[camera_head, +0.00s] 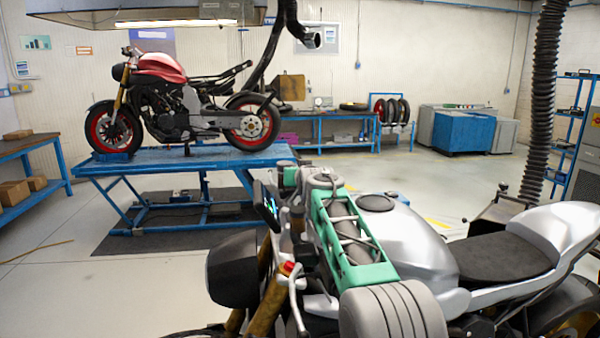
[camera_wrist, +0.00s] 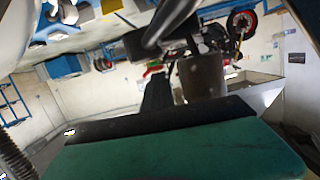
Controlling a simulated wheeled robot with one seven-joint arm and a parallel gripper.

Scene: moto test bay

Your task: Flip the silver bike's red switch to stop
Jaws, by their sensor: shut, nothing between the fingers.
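The silver bike (camera_head: 410,238) stands at the front right in the head view. Its red switch (camera_head: 288,267) is a small red spot near the handlebar's near end, by the lever. My green and grey arm reaches across the front of the bike. In the head view I cannot clearly make out my fingertips among the dark handlebar parts. In the wrist view my gripper (camera_wrist: 172,72) is shut and empty, past the green and black palm. A small red patch beside the fingertips may be the switch; I cannot tell whether they touch.
A red motorcycle (camera_head: 165,90) stands on a blue lift table (camera_head: 180,165) behind. A blue workbench (camera_head: 330,118) and blue cabinets (camera_head: 463,132) line the back wall. A dark hose (camera_head: 541,100) hangs at the right. The floor between is largely clear.

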